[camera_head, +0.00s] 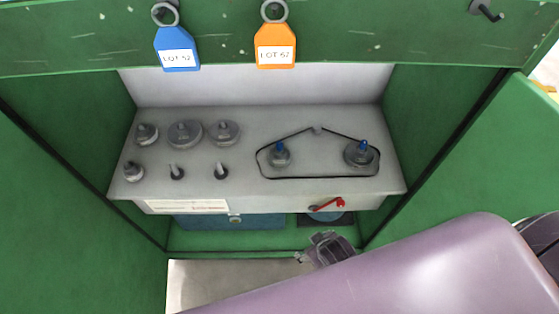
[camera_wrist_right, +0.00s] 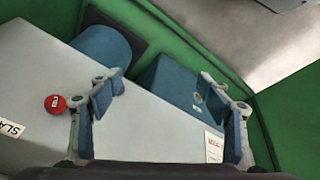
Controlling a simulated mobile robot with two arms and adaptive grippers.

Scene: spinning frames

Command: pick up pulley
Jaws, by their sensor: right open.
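In the head view, several grey pulleys sit on the left of a grey shelf: a small one (camera_head: 147,134) and a large one (camera_head: 185,134) at the back left, a medium one (camera_head: 225,132) beside them, and a small one (camera_head: 133,171) at front left. On the right, a small pulley (camera_head: 280,156) and a larger pulley (camera_head: 361,154) with blue tips stand inside a dark belt (camera_head: 318,178). My right gripper (camera_head: 327,249) is below the shelf's front edge, apart from the pulleys. In the right wrist view it (camera_wrist_right: 160,92) is open and empty. My left gripper is out of view.
Two bare pegs (camera_head: 177,172) (camera_head: 221,172) stand at the front. A red lever (camera_head: 328,205) is on the shelf's front; its red knob (camera_wrist_right: 55,103) shows in the wrist view. Green cabinet walls (camera_head: 70,120) flank the shelf. Blue (camera_head: 178,50) and orange (camera_head: 275,46) tags hang above.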

